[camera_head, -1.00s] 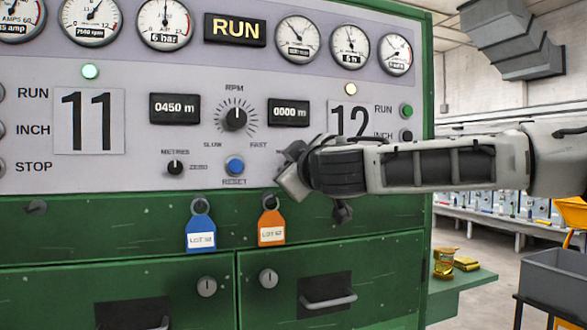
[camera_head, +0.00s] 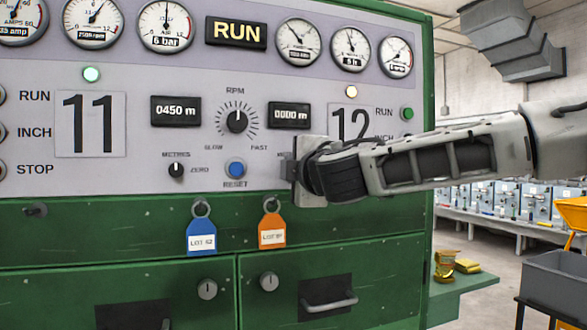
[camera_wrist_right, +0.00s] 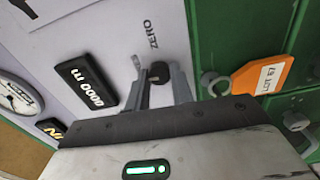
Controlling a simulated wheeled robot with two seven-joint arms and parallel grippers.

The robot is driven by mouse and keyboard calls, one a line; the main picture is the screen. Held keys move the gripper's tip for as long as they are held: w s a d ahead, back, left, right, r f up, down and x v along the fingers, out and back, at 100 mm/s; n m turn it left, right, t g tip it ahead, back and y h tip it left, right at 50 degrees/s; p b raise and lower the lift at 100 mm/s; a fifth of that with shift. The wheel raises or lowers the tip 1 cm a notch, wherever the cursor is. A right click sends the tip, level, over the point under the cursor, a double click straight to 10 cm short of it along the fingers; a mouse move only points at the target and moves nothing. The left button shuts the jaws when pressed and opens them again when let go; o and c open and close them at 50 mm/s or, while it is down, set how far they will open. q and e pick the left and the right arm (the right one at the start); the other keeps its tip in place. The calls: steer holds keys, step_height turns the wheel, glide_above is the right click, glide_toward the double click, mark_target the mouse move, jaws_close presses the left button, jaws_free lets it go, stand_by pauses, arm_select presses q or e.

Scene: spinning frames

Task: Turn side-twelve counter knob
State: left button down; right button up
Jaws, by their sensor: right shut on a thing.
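The side-twelve counter knob (camera_wrist_right: 158,72) is a small black knob on the pale panel, beside the ZERO lettering in the right wrist view. My right gripper (camera_wrist_right: 160,84) is shut on it, one finger on each side. In the head view the right gripper (camera_head: 290,168) is against the panel below the 12 label and hides this knob. The side-twelve counter display (camera_head: 289,115) reads 0000 m; it also shows in the right wrist view (camera_wrist_right: 87,82). The side-eleven counter knob (camera_head: 176,170) is free at the left. My left gripper is not in view.
The blue RESET button (camera_head: 236,169) and RPM dial (camera_head: 236,121) are left of my right gripper. A blue tag (camera_head: 201,236) and an orange tag (camera_head: 272,230) hang below on the green cabinet. A grey bin (camera_head: 553,275) stands at the right.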

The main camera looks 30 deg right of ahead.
steer(key=shift+n, duration=0.4)
steer(key=o, duration=0.9)
steer(key=shift+o, duration=0.2)
steer(key=shift+s, duration=0.1)
steer(key=b+v, duration=0.2)
steer(key=v, duration=1.3)
steer(key=shift+s+a+b, duration=0.2)
steer(key=shift+s+b, duration=0.1)
steer(key=shift+s, duration=0.05)
